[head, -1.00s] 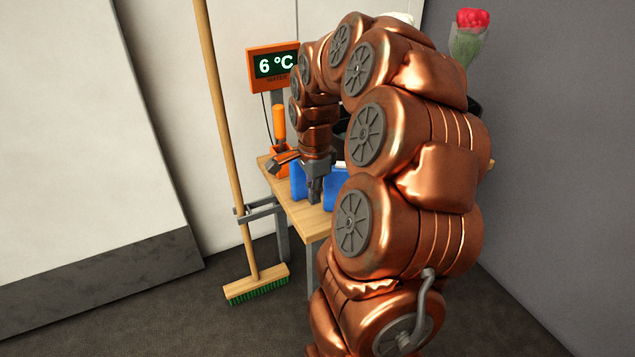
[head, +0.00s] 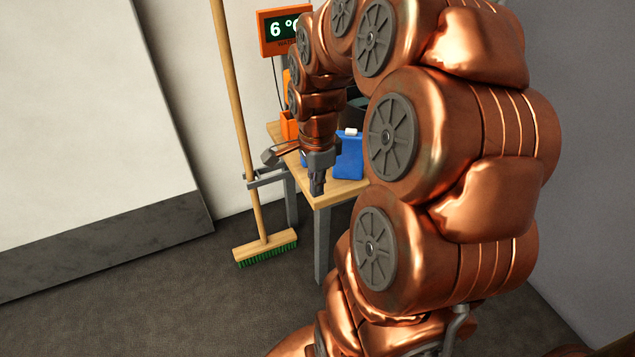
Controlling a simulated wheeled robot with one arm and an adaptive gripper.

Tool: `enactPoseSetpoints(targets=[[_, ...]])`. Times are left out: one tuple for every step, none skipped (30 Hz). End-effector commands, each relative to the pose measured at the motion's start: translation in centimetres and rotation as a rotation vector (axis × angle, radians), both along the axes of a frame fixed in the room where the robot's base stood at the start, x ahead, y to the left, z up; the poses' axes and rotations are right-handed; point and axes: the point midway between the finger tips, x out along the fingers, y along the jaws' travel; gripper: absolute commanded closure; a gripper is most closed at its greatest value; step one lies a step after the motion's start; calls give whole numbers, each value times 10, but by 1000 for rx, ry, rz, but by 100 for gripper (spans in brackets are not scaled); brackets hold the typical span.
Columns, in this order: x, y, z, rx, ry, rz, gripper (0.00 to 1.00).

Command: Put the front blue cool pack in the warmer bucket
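A blue cool pack (head: 349,158) with a white cap stands upright on the wooden table (head: 342,190), right of my gripper (head: 317,186). A sliver of blue at the wrist's left edge may be a second pack, mostly hidden. My gripper points down near the table's front corner, apart from the capped pack. Its fingers look close together, but they are small and seen edge-on, so I cannot tell if they are open. A dark bucket (head: 357,102) shows only in part behind my arm. Which bucket is warmer cannot be read here.
An orange display (head: 284,28) reads 6 °C, partly cut off by my arm. An orange holder (head: 289,124) stands at the table's back left. A broom (head: 244,150) leans in a clamp (head: 266,178) at the table's left edge. My arm hides the table's right part.

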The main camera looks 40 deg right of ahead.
Motion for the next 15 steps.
enactPoseSetpoints(targets=[[0, 0, 0, 0, 0, 0, 100], [0, 0, 0, 0, 0, 0, 100], [0, 0, 0, 0, -1, 0, 96], [0, 0, 0, 0, -1, 0, 93], [0, 0, 0, 0, 0, 0, 90], [0, 0, 0, 0, -1, 0, 86], [0, 0, 0, 0, -1, 0, 82], [0, 0, 0, 0, -1, 0, 79], [0, 0, 0, 0, -1, 0, 75], [0, 0, 0, 0, -1, 0, 72], [0, 0, 0, 0, -1, 0, 69], [0, 0, 0, 0, -1, 0, 65], [0, 0, 0, 0, -1, 0, 62], [0, 0, 0, 0, -1, 0, 58], [0, 0, 0, 0, -1, 0, 54]])
